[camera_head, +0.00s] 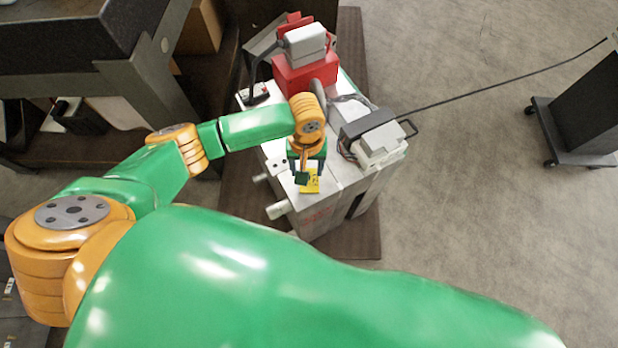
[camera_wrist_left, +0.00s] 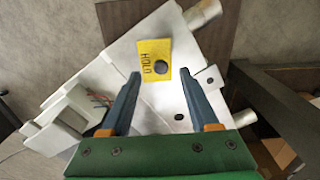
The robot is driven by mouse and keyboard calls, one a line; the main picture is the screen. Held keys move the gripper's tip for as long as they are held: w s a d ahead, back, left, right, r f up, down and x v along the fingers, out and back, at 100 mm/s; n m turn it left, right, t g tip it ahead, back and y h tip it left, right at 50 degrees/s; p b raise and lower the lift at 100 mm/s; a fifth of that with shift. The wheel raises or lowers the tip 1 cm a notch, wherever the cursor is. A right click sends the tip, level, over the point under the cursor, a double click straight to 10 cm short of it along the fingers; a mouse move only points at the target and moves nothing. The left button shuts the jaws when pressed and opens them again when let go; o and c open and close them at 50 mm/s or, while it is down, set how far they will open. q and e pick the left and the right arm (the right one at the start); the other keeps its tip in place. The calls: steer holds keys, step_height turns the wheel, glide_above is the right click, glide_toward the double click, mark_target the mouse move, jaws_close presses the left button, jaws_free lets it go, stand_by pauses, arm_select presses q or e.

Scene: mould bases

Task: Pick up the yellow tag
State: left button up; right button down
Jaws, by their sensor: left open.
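The yellow tag (camera_wrist_left: 152,50) lies flat on the light metal top of the mould base (camera_wrist_left: 115,60), with dark lettering and a dark round spot on it. In the head view the tag (camera_head: 311,184) shows partly, beside and below my left gripper (camera_head: 307,172). My left gripper is open above the mould base. In the left wrist view its two fingers (camera_wrist_left: 164,85) are spread with nothing between them, and the tag lies just beyond the fingertips. My right gripper is not in view.
A red block with a grey top (camera_head: 305,65) and a white connector box (camera_head: 380,145) with a black cable stand on the mould base. A dark bench (camera_head: 85,45) is at left. A black wheeled stand (camera_head: 585,110) is at right. The floor between is clear.

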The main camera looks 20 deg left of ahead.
mark_target(310, 178)
arm_select(q)
step_height(310, 178, down, 3)
steer(key=shift+a, duration=0.1)
steer(key=shift+s, duration=0.1)
jaws_close()
